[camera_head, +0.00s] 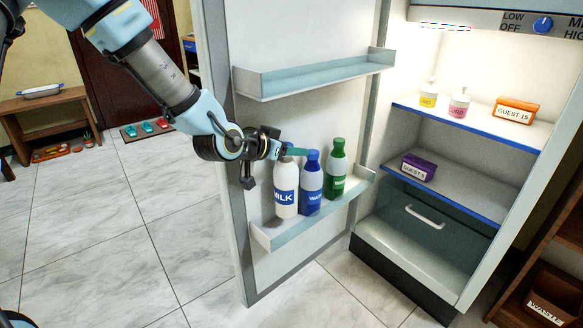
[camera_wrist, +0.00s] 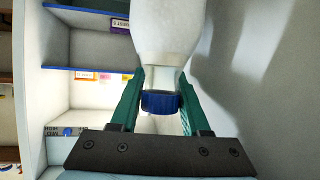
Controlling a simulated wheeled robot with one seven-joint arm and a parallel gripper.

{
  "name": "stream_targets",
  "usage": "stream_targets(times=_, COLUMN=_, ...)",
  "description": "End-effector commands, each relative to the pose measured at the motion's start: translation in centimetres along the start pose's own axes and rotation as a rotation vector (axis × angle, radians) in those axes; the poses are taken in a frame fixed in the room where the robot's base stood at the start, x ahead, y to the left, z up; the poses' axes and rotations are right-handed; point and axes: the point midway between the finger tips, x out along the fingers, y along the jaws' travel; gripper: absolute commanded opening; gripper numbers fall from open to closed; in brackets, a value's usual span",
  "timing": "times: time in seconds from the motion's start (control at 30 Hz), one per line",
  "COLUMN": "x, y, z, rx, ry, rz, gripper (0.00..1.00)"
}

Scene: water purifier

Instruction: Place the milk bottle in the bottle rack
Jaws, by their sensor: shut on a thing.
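The white milk bottle (camera_head: 286,190), with a blue label, is upright at the left end of the bottle rack (camera_head: 275,238), the lower shelf of the open fridge door. Its base appears at the rack; I cannot tell whether it rests on the rack floor. My gripper (camera_head: 296,152) reaches in from the left and is shut on the bottle's neck. In the wrist view the milk bottle (camera_wrist: 164,50) shows upside down, its blue cap between the two green fingers (camera_wrist: 160,92).
A blue water bottle (camera_head: 311,183) and a green bottle (camera_head: 336,168) stand in the rack just right of the milk bottle. An empty door shelf (camera_head: 315,77) is above. The fridge interior (camera_head: 450,160) opens to the right. Clear tiled floor (camera_head: 100,220) lies left.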

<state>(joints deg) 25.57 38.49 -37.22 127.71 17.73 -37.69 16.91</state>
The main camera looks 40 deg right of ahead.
Motion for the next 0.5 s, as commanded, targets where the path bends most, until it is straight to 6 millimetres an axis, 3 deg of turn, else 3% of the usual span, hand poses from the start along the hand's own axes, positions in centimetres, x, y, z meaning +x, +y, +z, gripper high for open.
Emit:
stream_targets(times=0.33, x=0.9, y=0.0, z=1.8, rx=-0.001, ry=0.002, rz=-0.001, gripper=0.0)
stream_targets(times=0.5, x=1.9, y=0.0, z=4.0, rx=-0.002, ry=0.0, rz=0.0, gripper=0.0)
